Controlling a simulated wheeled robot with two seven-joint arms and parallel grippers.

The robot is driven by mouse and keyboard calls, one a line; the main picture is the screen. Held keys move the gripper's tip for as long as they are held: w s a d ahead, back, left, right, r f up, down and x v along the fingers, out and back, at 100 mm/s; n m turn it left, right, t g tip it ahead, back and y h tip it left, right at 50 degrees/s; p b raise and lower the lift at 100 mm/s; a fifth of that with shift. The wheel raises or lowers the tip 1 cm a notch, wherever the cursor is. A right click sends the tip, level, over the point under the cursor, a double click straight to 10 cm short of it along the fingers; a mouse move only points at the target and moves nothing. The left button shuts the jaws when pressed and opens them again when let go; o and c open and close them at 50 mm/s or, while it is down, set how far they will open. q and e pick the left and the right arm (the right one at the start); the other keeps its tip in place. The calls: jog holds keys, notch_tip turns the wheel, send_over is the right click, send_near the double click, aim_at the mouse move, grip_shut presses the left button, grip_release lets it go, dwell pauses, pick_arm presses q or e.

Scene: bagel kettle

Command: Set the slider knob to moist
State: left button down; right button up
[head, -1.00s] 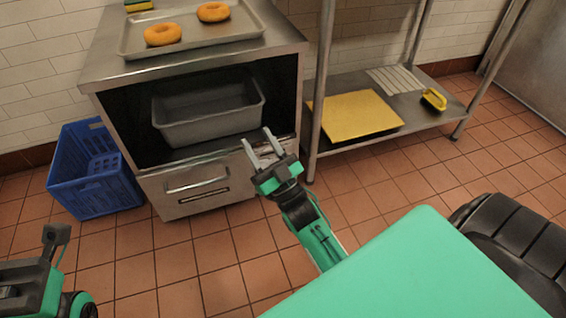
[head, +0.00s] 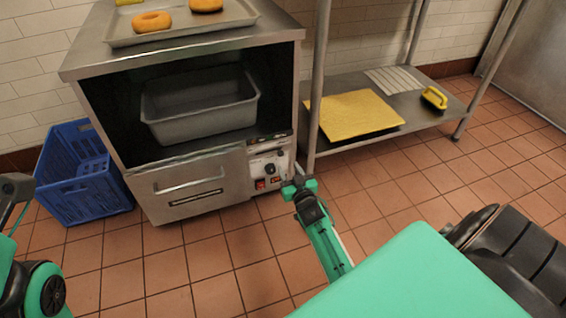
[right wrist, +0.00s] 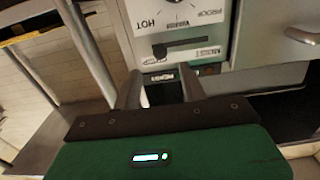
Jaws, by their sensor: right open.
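The control panel (head: 268,170) is on the front of the steel cabinet, right of its drawer. In the right wrist view the panel (right wrist: 205,22) appears upside down, with a dial marked HOT and a dark horizontal slot (right wrist: 190,45). A dark block at the slot's left end looks like the slider knob (right wrist: 159,50). The small labels are too blurred to read surely. My right gripper (head: 294,184) is open in front of the panel's lower right. In the right wrist view its fingers (right wrist: 160,88) point at the panel, below the slot, with nothing held. My left gripper (head: 14,190) is partly cut off at the left edge.
A tray (head: 180,38) with bagels (head: 152,21) sits on the cabinet (head: 285,30). A grey tub (head: 205,120) stands inside it. A blue crate (head: 85,175) is at left. A shelf rack (head: 420,107) with a yellow board (head: 352,115) stands close at right.

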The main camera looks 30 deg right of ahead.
aim_at(281, 155)
jog(key=b+x, duration=0.2)
jog(key=x, duration=0.4)
jog(key=shift+w, duration=0.25)
grip_shut()
